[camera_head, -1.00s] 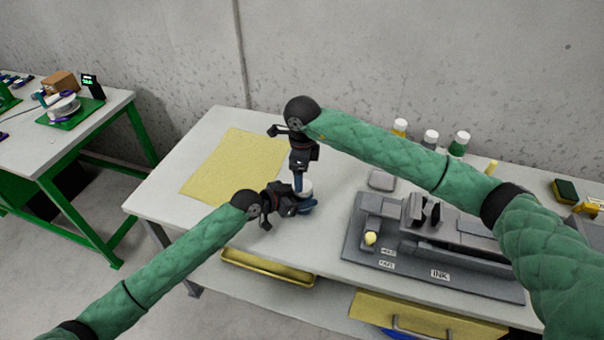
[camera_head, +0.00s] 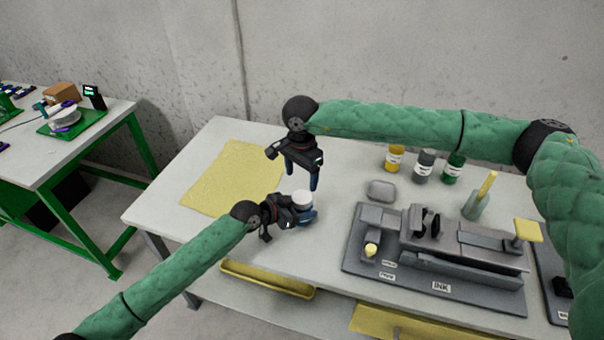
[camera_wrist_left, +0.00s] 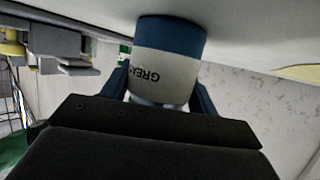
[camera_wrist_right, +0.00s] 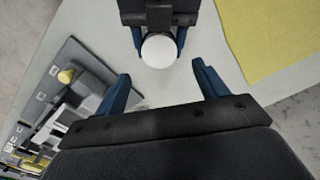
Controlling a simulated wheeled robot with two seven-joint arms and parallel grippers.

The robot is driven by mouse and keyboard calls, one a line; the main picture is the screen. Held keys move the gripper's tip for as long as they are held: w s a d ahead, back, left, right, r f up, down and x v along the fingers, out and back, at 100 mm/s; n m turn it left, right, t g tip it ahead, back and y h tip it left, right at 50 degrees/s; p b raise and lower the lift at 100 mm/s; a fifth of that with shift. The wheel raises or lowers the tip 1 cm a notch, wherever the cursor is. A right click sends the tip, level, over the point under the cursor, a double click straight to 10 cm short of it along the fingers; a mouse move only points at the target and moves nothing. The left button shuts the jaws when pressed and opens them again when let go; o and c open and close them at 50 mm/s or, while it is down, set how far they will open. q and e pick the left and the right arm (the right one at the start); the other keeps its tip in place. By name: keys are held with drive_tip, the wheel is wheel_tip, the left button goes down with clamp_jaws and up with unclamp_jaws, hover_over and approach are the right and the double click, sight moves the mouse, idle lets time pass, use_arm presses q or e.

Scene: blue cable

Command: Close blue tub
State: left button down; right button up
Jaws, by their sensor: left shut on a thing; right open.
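The blue tub (camera_wrist_left: 170,38) has a blue body, a pale label with partly readable lettering and a white lid (camera_head: 302,197). The white top shows as a full disc in the right wrist view (camera_wrist_right: 159,50). My left gripper (camera_head: 303,214) is shut on the tub from the side, one finger on each side. My right gripper (camera_head: 302,176) points down just above the lid. Its blue fingers are spread wide and empty, apart from the lid. Whether the lid is seated tightly cannot be told.
A yellow mat (camera_head: 232,178) lies behind and left of the tub. To the right are a grey puck-like block (camera_head: 381,190) and a grey machine base marked INK (camera_head: 440,268). Several ink bottles (camera_head: 424,166) stand at the back.

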sight(302, 196)
drive_tip(key=shift+d+r+n, duration=0.1)
drive_tip(key=shift+n, duration=0.3)
drive_tip(key=shift+f, duration=4.05)
drive_tip(key=shift+c, duration=0.4)
drive_tip(key=c, duration=0.9)
drive_tip(key=m, duration=0.4)
drive_tip(key=shift+m, duration=0.3)
drive_tip(key=m, duration=0.5)
drive_tip(key=o, duration=1.1)
